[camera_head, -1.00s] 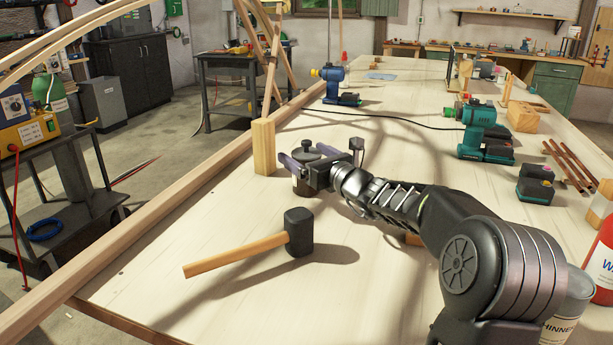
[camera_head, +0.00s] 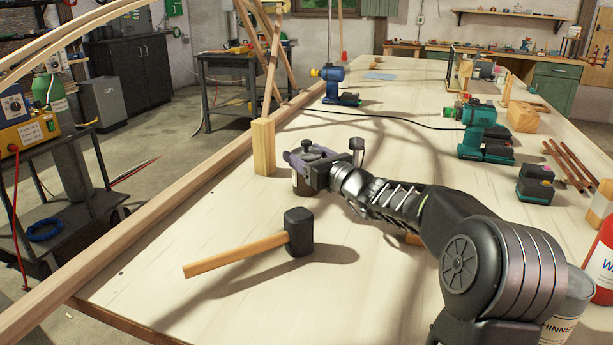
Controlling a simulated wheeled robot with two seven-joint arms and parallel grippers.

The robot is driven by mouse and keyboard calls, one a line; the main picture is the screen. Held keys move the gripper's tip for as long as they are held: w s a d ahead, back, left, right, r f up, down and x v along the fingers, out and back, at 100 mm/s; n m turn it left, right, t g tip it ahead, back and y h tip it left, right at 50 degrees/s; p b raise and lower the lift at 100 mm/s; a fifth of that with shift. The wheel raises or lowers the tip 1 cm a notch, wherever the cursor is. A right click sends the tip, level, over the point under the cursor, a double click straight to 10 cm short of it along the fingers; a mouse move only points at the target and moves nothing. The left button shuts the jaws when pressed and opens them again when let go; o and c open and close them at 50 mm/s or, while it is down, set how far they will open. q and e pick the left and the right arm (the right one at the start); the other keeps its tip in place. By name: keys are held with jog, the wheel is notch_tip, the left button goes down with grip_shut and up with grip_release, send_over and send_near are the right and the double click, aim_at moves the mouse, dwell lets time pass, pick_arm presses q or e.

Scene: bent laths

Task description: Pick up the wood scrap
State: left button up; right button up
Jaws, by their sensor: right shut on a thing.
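My right gripper (camera_head: 304,155) reaches in from the right over the bench and is shut on a small dark jar (camera_head: 301,185). The fingers hide the jar's top; its lower part shows below them, and I cannot tell whether it touches the bench. A pale upright wood block (camera_head: 263,147) stands just left of the gripper, apart from it, against the long rail. Another bit of wood (camera_head: 412,239) shows under my right arm, mostly hidden. I cannot tell which piece is the wood scrap. My left gripper is not in view.
A mallet (camera_head: 299,232) lies in front of the gripper. A long wooden rail (camera_head: 150,211) runs along the bench's left edge. Teal drills (camera_head: 483,130), a wood block (camera_head: 523,117) and dark rods (camera_head: 568,165) lie at the right. The front middle of the bench (camera_head: 330,310) is clear.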

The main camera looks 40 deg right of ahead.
grip_shut()
jog(key=shift+r, duration=0.25)
jog(key=shift+r+p, duration=1.65)
jog(key=shift+r, duration=3.1)
notch_tip(320, 180, down, 10)
jog(key=b, duration=0.3)
jog(key=shift+r, duration=0.25)
